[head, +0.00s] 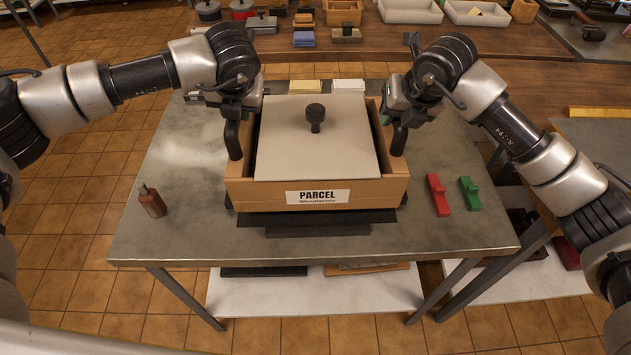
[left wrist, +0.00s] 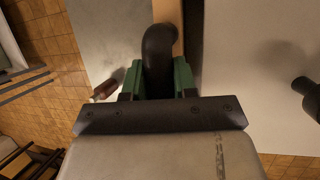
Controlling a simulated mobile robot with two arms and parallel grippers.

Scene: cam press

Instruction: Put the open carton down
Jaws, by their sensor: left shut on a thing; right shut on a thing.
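The open carton (head: 243,193) is a brown box with a "PARCEL" label, at the middle of the steel table (head: 165,235). A pale flat plate (head: 280,160) with a black knob (head: 315,115) covers most of its opening. My left gripper (head: 236,110) is shut on the black handle at the carton's left side; the left wrist view shows this handle (left wrist: 158,60) between green jaws. My right gripper (head: 404,114) is shut on the matching handle (head: 399,140) at the right side. A black flat base (head: 340,217) shows under the carton's front; whether they touch is unclear.
A red block (head: 438,195) and a green block (head: 470,194) lie right of the carton. The table's front left is clear.

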